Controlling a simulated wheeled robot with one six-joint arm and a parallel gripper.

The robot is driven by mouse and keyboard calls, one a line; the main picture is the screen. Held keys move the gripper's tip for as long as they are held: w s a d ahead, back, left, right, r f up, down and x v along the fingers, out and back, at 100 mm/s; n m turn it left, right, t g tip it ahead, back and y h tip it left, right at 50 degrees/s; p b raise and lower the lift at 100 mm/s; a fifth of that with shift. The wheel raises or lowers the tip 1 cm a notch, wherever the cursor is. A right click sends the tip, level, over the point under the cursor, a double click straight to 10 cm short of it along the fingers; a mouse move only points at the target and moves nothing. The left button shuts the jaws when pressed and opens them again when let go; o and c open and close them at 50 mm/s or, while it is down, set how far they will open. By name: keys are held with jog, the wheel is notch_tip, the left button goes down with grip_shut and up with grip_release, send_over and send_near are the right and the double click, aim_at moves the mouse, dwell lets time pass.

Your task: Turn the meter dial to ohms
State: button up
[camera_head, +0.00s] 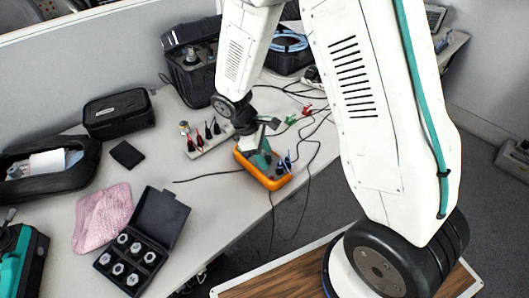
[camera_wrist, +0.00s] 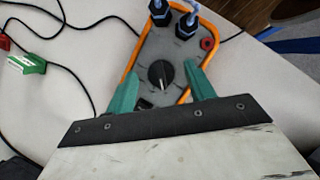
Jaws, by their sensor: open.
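The meter (camera_head: 262,176) is an orange-rimmed box with a grey face, lying on the table near its front edge. In the wrist view the meter (camera_wrist: 172,48) shows its round black dial (camera_wrist: 160,74) with a light pointer line. My gripper (camera_head: 262,160) is over the meter in the head view. In the wrist view its two green fingers (camera_wrist: 160,84) are apart, one on each side of the dial, with nothing held between them. I cannot tell whether they touch the meter face. The dial markings are too small to read.
Two dark plugs (camera_wrist: 172,20) with blue leads stand in the meter's far end. Black cables with a green clip (camera_head: 291,120) lie nearby. A row of connectors (camera_head: 207,138) stands left of the meter. An open socket case (camera_head: 140,240) and pink cloth (camera_head: 102,217) lie front left.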

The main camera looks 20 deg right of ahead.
jog(key=c, duration=1)
jog(key=shift+m, duration=0.3)
jog(key=m+g, duration=0.1)
jog(key=m, duration=0.1)
jog(key=shift+w+d+m+y, duration=0.1)
jog(key=shift+m+y, duration=0.3)
jog(key=shift+m+g+y, duration=0.4)
jog(key=shift+m+y, duration=0.4)
jog(key=shift+m, duration=1.4)
jog(key=o, duration=1)
